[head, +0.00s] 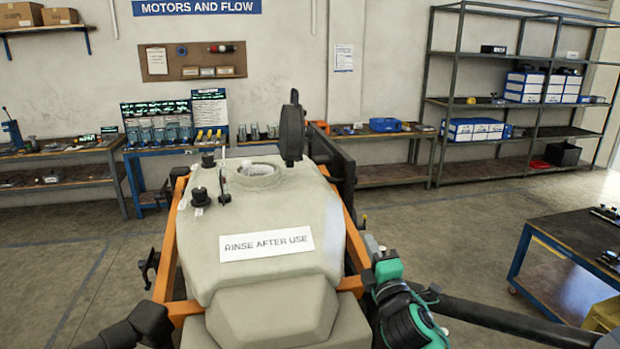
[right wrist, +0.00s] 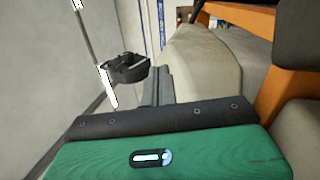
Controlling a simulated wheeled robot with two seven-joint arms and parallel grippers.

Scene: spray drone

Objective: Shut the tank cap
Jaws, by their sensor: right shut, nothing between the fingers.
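The beige tank (head: 262,210) with a "RINSE AFTER USE" label stands in front of me. Its round filler opening (head: 257,170) is uncovered on top. The black tank cap (head: 291,130) stands upright, tilted open at the opening's right edge. My right gripper (head: 372,243) is low beside the tank's right side, well apart from the cap. In the right wrist view its grey fingers (right wrist: 157,88) are shut and empty, with the beige tank side beyond them. My left gripper is not in view.
An orange frame (head: 354,234) runs along the tank. Black fittings (head: 200,197) stand on the tank's top left. Dark tubes (head: 500,318) reach out low on both sides. A cart (head: 570,245) stands at the right. Benches and shelves line the back wall. The air above the tank is free.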

